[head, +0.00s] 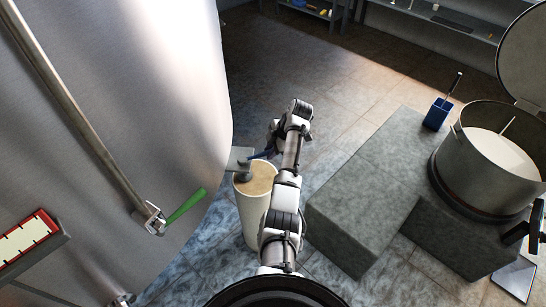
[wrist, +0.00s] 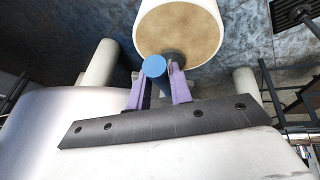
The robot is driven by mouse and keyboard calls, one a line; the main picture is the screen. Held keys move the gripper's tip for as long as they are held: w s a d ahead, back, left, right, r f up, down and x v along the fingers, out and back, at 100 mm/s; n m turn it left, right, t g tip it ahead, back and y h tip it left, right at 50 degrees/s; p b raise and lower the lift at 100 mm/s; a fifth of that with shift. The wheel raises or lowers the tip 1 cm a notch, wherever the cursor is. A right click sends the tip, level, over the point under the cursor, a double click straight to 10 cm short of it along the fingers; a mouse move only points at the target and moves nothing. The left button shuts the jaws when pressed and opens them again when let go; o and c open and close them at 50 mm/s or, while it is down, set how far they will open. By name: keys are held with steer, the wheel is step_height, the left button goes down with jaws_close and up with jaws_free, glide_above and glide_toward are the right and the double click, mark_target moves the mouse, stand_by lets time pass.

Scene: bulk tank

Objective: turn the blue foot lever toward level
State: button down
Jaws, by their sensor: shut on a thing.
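The blue foot lever (head: 263,155) shows as a short blue bar beside the lower side of the big steel tank, at a grey fitting (head: 240,160). In the wrist view its round blue end (wrist: 155,67) faces the camera between two purple fingers. My gripper (wrist: 157,76) is shut on the lever. In the head view my gripper (head: 272,145) is partly hidden by my arm. Most of the lever is hidden, and its tilt cannot be told clearly.
A cream cylinder (head: 252,210) with a tan top stands right below the fitting. The steel tank (head: 140,90) fills the left, with a green handle (head: 186,206) on it. A grey stepped block (head: 365,190), a blue container (head: 437,114) and an open vat (head: 470,185) are at right.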

steer(key=shift+w+f+n+b, duration=0.2)
steer(key=shift+w+n+b, duration=0.1)
steer(key=shift+w+b, duration=0.15)
steer(key=shift+w+a+r+n+g+b, duration=0.2)
steer(key=shift+w+r+n+g+b, duration=0.1)
steer(key=shift+n+b, duration=0.2)
steer(key=c, duration=1.3)
jaws_free()
steer(key=shift+s, duration=0.1)
steer(key=shift+o, duration=0.2)
steer(key=shift+f, duration=0.1)
steer(key=p+v, duration=0.1)
steer(key=v, duration=1.3)
steer(key=shift+p, duration=0.4)
